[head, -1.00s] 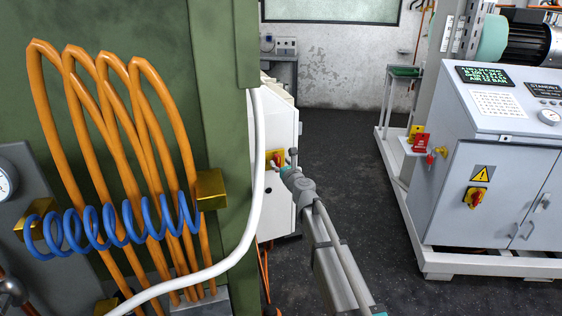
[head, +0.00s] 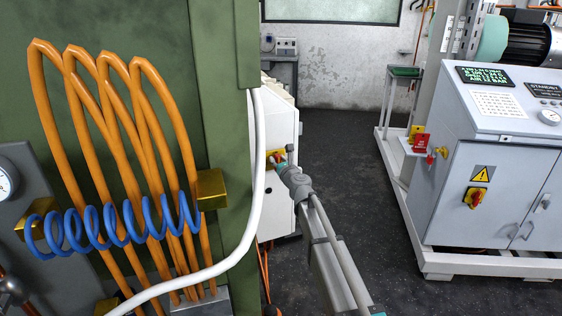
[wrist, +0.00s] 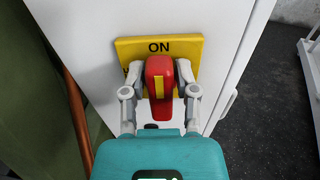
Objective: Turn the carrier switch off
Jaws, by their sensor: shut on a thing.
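The carrier switch is a red handle (wrist: 158,75) with a yellow stripe on a yellow plate (wrist: 190,45) marked ON. The handle stands upright, its stripe roughly in line with the ON label. The plate is on a white cabinet (wrist: 90,20), which also shows in the head view (head: 285,125). My gripper (wrist: 159,88) is shut on the red handle, with one finger on each side. In the head view my gripper (head: 282,162) reaches the yellow plate and hides most of the switch. The lower part of the plate is hidden behind my gripper.
A green panel (head: 225,60) with orange hoses (head: 150,110), a blue coil (head: 110,228) and a white cable (head: 257,150) stands close on the left. A grey console (head: 490,180) with its own red-yellow switch (head: 475,198) stands right. Dark floor (head: 345,150) lies clear between.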

